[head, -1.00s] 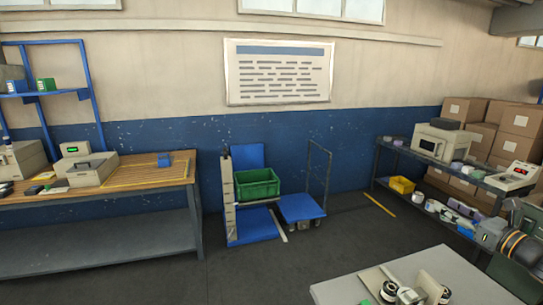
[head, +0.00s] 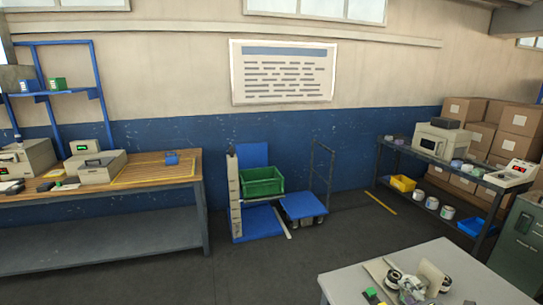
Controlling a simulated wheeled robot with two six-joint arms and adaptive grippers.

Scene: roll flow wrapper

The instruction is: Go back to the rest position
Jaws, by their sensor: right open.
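Neither of my grippers can be made out in the head view. No part of my arms stands out clearly against the room. The task names no object. The nearest surface is a light grey table (head: 345,285) at the bottom right. On it are a black-and-white roll (head: 393,279), an upright beige piece (head: 431,278) and a small green block (head: 371,292).
A wooden workbench (head: 140,174) stands at the left, a green crate (head: 262,182) and a blue cart (head: 303,205) at the back. A shelf rack (head: 460,172) and a green cabinet (head: 522,240) stand at the right. Dark floor (head: 250,270) between them is clear.

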